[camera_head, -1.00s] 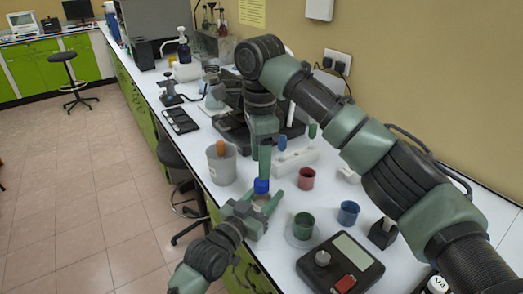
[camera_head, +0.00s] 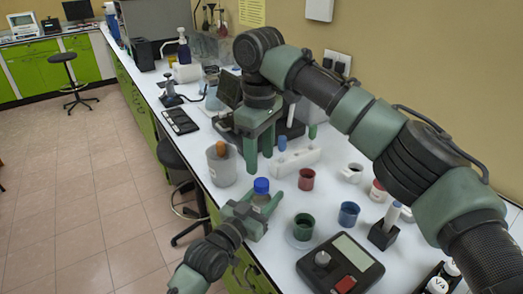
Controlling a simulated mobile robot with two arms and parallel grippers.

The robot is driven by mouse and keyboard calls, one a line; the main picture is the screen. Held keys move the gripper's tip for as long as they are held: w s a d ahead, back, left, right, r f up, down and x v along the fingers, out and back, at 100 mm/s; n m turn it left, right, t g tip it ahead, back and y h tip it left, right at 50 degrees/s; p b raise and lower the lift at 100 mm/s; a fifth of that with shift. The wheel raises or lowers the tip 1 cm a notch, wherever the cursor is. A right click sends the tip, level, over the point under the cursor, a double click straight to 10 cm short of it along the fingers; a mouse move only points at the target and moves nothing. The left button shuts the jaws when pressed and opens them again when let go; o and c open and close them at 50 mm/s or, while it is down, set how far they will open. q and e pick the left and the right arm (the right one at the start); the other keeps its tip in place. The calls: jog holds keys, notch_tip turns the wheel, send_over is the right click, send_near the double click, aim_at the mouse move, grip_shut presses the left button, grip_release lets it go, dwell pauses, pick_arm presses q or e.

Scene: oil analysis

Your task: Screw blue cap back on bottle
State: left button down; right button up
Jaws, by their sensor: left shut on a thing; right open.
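The bottle (camera_head: 261,199) stands upright near the front edge of the bench, with the blue cap (camera_head: 262,185) sitting on its top. My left gripper (camera_head: 264,207) is low beside it, with its green fingers shut around the bottle's body, which they partly hide. My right gripper (camera_head: 260,155) points down above and behind the cap. Its two green fingers are spread and empty, apart from the cap.
A grey container (camera_head: 221,168) stands left of the bottle. A red cup (camera_head: 306,179), a green cup (camera_head: 303,226) and a blue cup (camera_head: 348,213) stand to the right. A scale-like device (camera_head: 341,268) lies in front. A white rack (camera_head: 294,160) stands behind.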

aim_at(262, 182)
jog(key=n, duration=0.4)
jog(key=shift+d+r+n, duration=0.1)
jog(key=shift+r+n, duration=0.05)
jog(key=shift+n, duration=0.15)
jog(key=n, duration=0.4)
jog(key=shift+r+n, duration=0.15)
jog(key=shift+n, duration=0.15)
jog(key=n, duration=0.4)
jog(key=shift+r, duration=0.1)
jog(key=n, duration=0.4)
jog(key=shift+d+r, duration=0.1)
jog(key=shift+f, duration=4.05)
